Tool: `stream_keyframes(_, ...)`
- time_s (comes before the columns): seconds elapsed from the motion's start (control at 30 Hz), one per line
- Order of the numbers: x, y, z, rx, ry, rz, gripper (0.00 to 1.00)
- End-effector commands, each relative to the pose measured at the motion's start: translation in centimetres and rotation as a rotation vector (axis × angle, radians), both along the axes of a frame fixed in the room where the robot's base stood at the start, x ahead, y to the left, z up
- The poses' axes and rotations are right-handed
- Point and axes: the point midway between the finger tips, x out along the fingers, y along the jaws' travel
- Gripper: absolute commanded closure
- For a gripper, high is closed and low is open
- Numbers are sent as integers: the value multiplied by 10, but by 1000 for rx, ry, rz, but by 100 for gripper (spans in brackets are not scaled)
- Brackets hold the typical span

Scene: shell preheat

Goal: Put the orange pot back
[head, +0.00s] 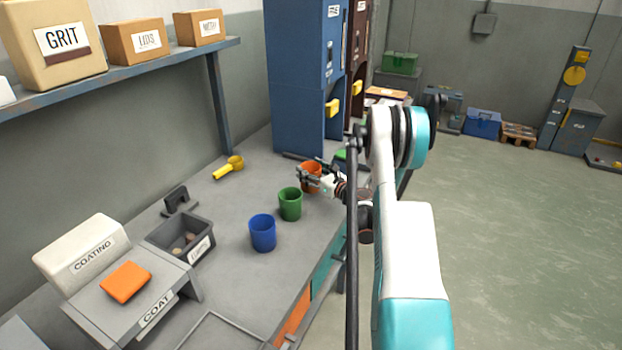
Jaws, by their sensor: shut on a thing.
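The orange pot (311,171) is at the far part of the grey workbench, beyond the green pot (290,204). My gripper (318,180) is shut on the orange pot from its right side. The fingers and wrist hide part of the pot. I cannot tell whether its base touches the bench. The green pot and the blue pot (263,233) stand upright on the bench, nearer to me, in a line with the orange one.
A blue cabinet (297,80) stands behind the orange pot. A yellow scoop (230,168) lies to the left. A grey bin (181,238), a coating machine (82,252) with an orange pad (125,281) and an empty tray (222,335) are nearer. Open floor lies right.

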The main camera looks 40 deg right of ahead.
Motion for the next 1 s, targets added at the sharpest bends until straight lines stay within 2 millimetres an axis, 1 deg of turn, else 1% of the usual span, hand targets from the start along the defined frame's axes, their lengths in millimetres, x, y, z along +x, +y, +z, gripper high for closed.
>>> stream_keyframes(0.03,0,0,-12,0,0,0,69)
stream_keyframes(0.13,0,0,-23,0,0,0,69)
stream_keyframes(0.4,0,0,-23,0,0,0,69)
stream_keyframes(0.53,0,0,-26,0,0,0,69)
stream_keyframes(0.57,0,0,-25,0,0,0,33)
stream_keyframes(0.6,0,0,-25,0,0,0,24)
stream_keyframes(0.63,0,0,-25,0,0,0,20)
stream_keyframes(1.0,0,0,-25,0,0,0,20)
